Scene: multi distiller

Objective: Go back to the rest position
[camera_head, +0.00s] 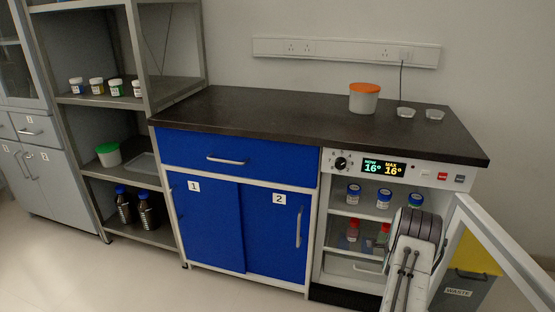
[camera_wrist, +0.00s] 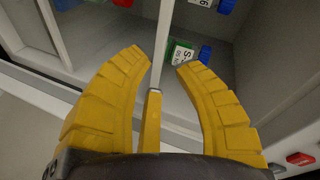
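My gripper (camera_wrist: 163,67) shows in the wrist view with its yellow fingers spread apart. It is open, with no object held between the fingertips. A green-and-white labelled bottle (camera_wrist: 181,54) lies beyond the fingertips, apart from them as far as I can tell. In the head view my arm stands in front of the open fridge (camera_head: 338,200) at the lower right. The fingers are hidden there behind my arm. The fridge door (camera_head: 505,250) stands wide open to the right of my arm.
The dark countertop (camera_head: 250,115) holds an orange-lidded tub (camera_head: 364,98) and two small dishes. The floor at the left front is clear.

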